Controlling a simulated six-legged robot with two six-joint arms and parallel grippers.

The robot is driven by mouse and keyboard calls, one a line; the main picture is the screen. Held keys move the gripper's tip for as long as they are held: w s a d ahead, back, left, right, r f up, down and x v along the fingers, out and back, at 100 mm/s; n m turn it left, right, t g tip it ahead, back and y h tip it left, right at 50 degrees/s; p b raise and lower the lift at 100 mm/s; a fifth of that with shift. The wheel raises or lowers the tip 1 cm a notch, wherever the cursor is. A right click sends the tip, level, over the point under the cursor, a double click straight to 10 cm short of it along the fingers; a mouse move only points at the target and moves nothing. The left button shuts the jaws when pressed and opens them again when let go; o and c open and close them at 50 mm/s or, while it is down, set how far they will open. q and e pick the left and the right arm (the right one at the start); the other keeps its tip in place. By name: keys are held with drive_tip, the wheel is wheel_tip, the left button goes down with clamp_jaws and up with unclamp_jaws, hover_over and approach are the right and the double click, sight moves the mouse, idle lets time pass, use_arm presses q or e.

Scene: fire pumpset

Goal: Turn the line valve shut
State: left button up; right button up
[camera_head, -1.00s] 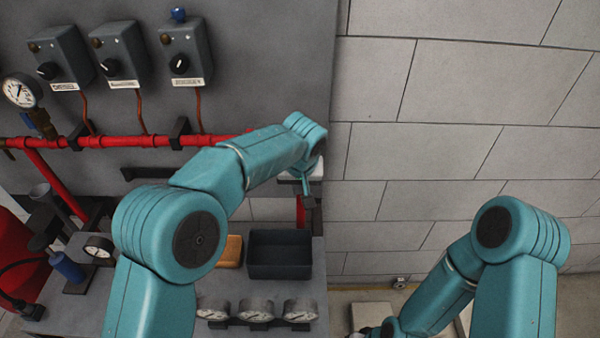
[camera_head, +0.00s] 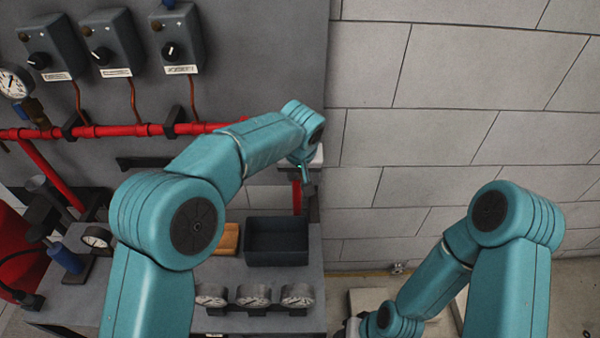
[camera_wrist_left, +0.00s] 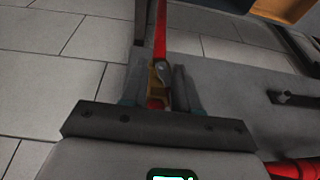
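The line valve (camera_wrist_left: 156,86) shows in the left wrist view as a brass body with a small grey part on top, on a red pipe (camera_wrist_left: 160,35). In the head view the valve is hidden behind my left arm; a red vertical pipe (camera_head: 297,198) shows just below the wrist. My left gripper (camera_wrist_left: 160,88) has its two fingers apart, one on each side of the valve. I cannot tell whether either finger touches it. In the head view this gripper is mostly hidden by its wrist (camera_head: 305,150). My right gripper is out of view; only its arm shows at lower right.
A red horizontal pipe (camera_head: 110,131) runs along the grey panel below several control boxes (camera_head: 112,45). A dark tray (camera_head: 277,242), an orange block (camera_head: 228,238) and gauges (camera_head: 254,295) are on the bench. A pale block wall (camera_head: 450,110) fills the right side.

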use_arm(q)
drive_tip(key=shift+t, duration=0.6)
drive_tip(key=w+r, duration=0.2)
drive_tip(key=r, duration=0.1)
drive_tip(key=shift+w+a, duration=0.35)
drive_tip(key=shift+s+f+g, duration=0.3)
drive_tip(key=shift+s+f, duration=0.1)
drive_tip(key=shift+f, duration=0.25)
drive_tip(key=shift+s+f+g, duration=0.3)
drive_tip(key=shift+s+f, duration=0.1)
drive_tip(key=shift+f, duration=0.2)
drive_tip(key=s+a+r+p, duration=0.2)
drive_tip(key=s+r, duration=0.1)
drive_tip(key=r, duration=0.4)
drive_tip(key=s+a+r+p, duration=0.2)
drive_tip(key=s+r, duration=0.2)
drive_tip(key=r, duration=0.4)
drive_tip(key=shift+s+a+r+p, duration=0.2)
drive_tip(key=shift+r+p, duration=0.05)
drive_tip(key=shift+p, duration=0.05)
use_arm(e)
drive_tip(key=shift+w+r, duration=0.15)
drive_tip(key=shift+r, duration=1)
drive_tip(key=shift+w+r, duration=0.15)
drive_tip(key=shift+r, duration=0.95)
